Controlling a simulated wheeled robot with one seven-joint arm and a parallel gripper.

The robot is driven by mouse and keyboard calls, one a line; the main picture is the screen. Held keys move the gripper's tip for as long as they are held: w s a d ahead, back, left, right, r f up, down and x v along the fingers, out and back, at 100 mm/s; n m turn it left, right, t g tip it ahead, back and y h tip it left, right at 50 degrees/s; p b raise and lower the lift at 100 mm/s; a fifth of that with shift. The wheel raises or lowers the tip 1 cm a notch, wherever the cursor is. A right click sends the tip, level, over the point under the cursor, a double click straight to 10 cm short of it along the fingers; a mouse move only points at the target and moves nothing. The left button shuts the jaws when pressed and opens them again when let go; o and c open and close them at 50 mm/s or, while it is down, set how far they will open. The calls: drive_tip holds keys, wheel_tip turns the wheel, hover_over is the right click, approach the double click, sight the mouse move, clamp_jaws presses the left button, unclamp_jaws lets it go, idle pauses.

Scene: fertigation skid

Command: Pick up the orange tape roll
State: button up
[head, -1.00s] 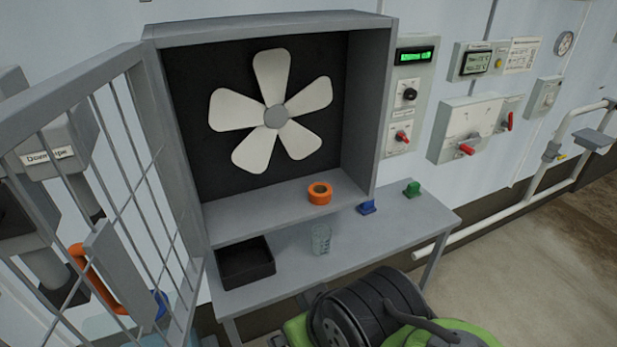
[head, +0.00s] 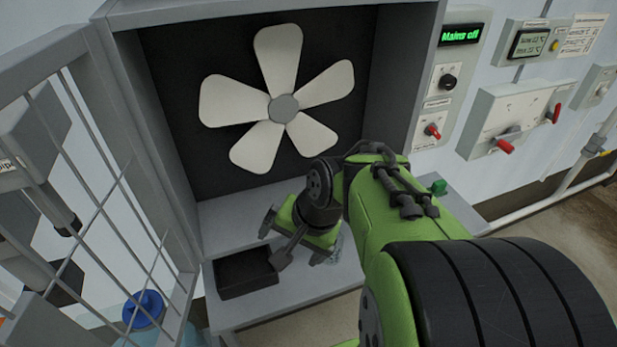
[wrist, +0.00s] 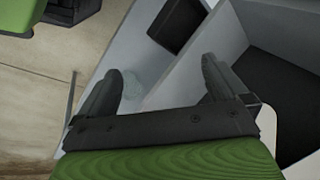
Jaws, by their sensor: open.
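The orange tape roll does not show in either current view. In the earlier head view it lay on the ledge (head: 230,212) of the grey fan housing, a spot now largely covered by my arm. My gripper (head: 276,240) is in front of that ledge in the head view, tilted downward. In the wrist view my gripper (wrist: 162,66) has its two dark fingers spread wide apart, with nothing held between them. The housing's grey panel and the bench surface lie beyond the fingers.
A black bin (head: 246,274) sits on the bench, left of my gripper. A clear cup (head: 335,250) is partly hidden behind my gripper. A white-bladed fan (head: 284,107) fills the housing. A barred door (head: 75,190) stands open at left. A green block (head: 439,187) is at right.

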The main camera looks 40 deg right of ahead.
drive_tip(key=s+d+f+m+t, duration=0.15)
drive_tip(key=d+m+t, duration=0.35)
drive_tip(key=d+m, duration=0.65)
drive_tip(key=s+d+f+m+t, duration=0.1)
drive_tip(key=d+f+m+t, duration=0.25)
drive_tip(key=d+m, duration=0.8)
drive_tip(key=shift+t+y, duration=0.25)
drive_tip(key=shift+y, duration=0.05)
drive_tip(key=b+x, duration=0.1)
drive_tip(key=x, duration=0.9)
drive_tip(key=b+x, duration=0.1)
drive_tip(key=x, duration=0.4)
drive_tip(key=shift+w+r+b, duration=0.15)
drive_tip(key=shift+w+b, duration=0.2)
drive_tip(key=shift+w, duration=0.1)
drive_tip(key=shift+s, duration=0.1)
drive_tip(key=c, duration=1.1)
